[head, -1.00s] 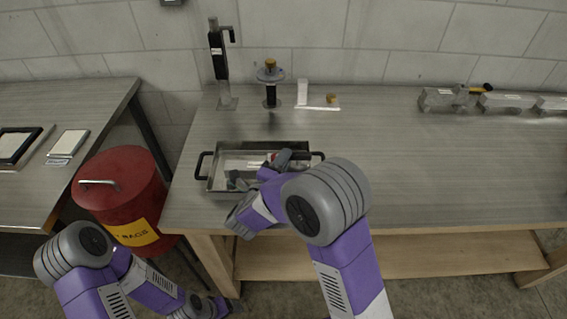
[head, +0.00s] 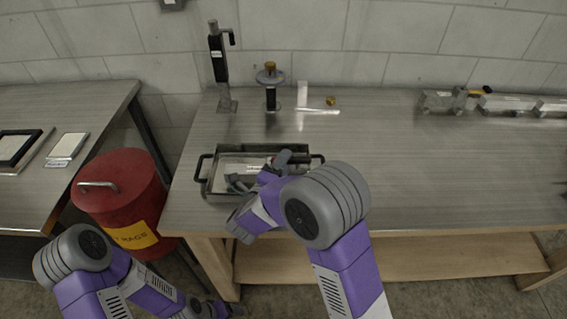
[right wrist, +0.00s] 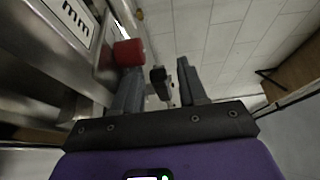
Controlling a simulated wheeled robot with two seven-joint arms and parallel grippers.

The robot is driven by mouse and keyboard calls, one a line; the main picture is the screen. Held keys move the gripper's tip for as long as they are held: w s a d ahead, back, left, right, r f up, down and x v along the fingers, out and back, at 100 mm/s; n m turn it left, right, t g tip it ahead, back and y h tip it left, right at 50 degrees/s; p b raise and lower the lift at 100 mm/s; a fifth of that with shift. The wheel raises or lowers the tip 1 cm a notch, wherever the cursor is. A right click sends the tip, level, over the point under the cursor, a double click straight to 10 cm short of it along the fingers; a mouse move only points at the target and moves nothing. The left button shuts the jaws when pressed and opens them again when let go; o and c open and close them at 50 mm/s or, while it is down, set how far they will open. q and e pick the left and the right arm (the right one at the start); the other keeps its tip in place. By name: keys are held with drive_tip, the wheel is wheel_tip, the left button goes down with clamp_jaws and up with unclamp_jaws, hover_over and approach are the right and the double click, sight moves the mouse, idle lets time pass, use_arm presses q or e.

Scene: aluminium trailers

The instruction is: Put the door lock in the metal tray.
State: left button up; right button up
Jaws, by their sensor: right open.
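The metal tray (head: 213,172), with a dark handle at each end, stands near the left front of the long bench. My right gripper (head: 264,170) is over the tray, its fingers spread. In the right wrist view the open fingers (right wrist: 160,88) have a small dark piece with a metal part (right wrist: 160,82) showing between them; I cannot tell if it is the door lock or how far off it is. A red cylinder (right wrist: 128,53) shows beyond the left finger. My arm hides part of the tray. My left gripper (head: 226,308) is low at the bottom edge, its jaws unclear.
A red bin (head: 122,190) stands between the left table (head: 95,95) and the bench. A black stand (head: 218,62) and a round-topped tool (head: 271,80) stand behind the tray. Metal blocks (head: 437,101) lie at the back right. The bench's middle and right are clear.

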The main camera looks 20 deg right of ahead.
drive_tip(key=v, duration=1.2)
drive_tip(key=shift+p, duration=0.4)
